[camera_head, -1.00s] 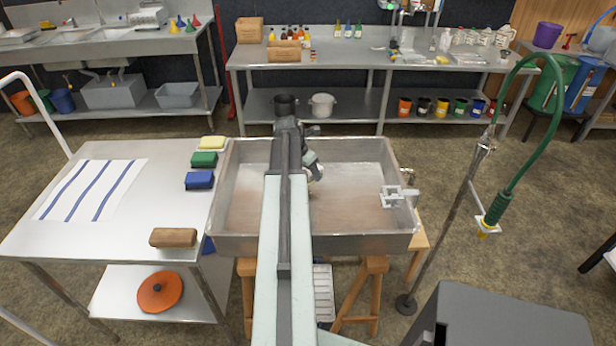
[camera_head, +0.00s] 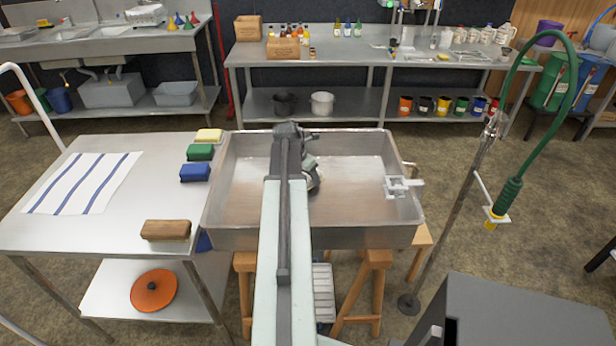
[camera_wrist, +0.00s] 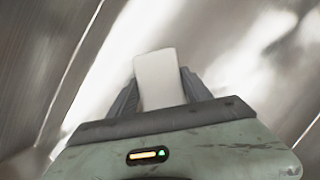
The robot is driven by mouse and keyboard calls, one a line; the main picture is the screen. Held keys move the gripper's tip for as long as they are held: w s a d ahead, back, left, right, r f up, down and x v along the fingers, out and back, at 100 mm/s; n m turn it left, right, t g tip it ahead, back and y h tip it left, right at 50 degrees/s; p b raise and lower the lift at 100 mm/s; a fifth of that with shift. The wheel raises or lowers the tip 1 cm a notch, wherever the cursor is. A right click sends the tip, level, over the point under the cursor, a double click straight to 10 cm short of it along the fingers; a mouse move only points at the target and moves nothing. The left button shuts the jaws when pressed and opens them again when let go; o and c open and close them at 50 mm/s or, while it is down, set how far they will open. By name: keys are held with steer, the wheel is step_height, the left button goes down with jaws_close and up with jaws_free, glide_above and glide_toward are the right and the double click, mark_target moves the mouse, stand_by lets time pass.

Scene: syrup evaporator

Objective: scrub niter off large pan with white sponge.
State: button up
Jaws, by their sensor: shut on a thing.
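The large pan (camera_head: 240,238) is a wide rectangular metal pan on a wooden stand, with a brownish film over parts of its floor. My arm reaches over its near wall, and my gripper is inside the pan area, mostly hidden behind the arm in the head view. In the wrist view my gripper (camera_wrist: 160,92) is shut on the white sponge (camera_wrist: 157,78), held between two dark fingers. Blurred, shiny metal lies right behind the sponge. I cannot tell whether the sponge touches the pan.
Left of the pan, a steel table (camera_head: 95,225) holds yellow (camera_head: 208,135), green (camera_head: 200,152) and blue (camera_head: 195,172) sponges, a brown block (camera_head: 166,230) and a striped towel (camera_head: 82,183). A white fitting (camera_head: 398,187) sits at the pan's right wall. A green-hosed sprayer (camera_head: 508,195) stands further right.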

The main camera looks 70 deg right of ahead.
steer(key=shift+f+b, duration=1.1)
stand_by(0.3)
steer(key=shift+w+a+r, duration=0.1)
steer(key=shift+w+a, duration=0.25)
steer(key=shift+w, duration=0.5)
steer(key=shift+w+a+r, duration=0.1)
steer(key=shift+w+a, duration=0.2)
steer(key=shift+w, duration=0.5)
steer(key=shift+w+a+f, duration=0.1)
steer(key=shift+w+a, duration=0.15)
steer(key=shift+w, duration=0.45)
steer(key=shift+w+a+f, duration=0.1)
steer(key=shift+w+a, duration=0.15)
steer(key=shift+w, duration=0.4)
steer(key=shift+w+a, duration=0.25)
steer(key=shift+w, duration=0.4)
steer(key=shift+w+a, duration=0.3)
steer(key=shift+w, duration=0.35)
steer(key=shift+w+a, duration=0.25)
steer(key=shift+w, duration=0.4)
steer(key=shift+f, duration=0.1)
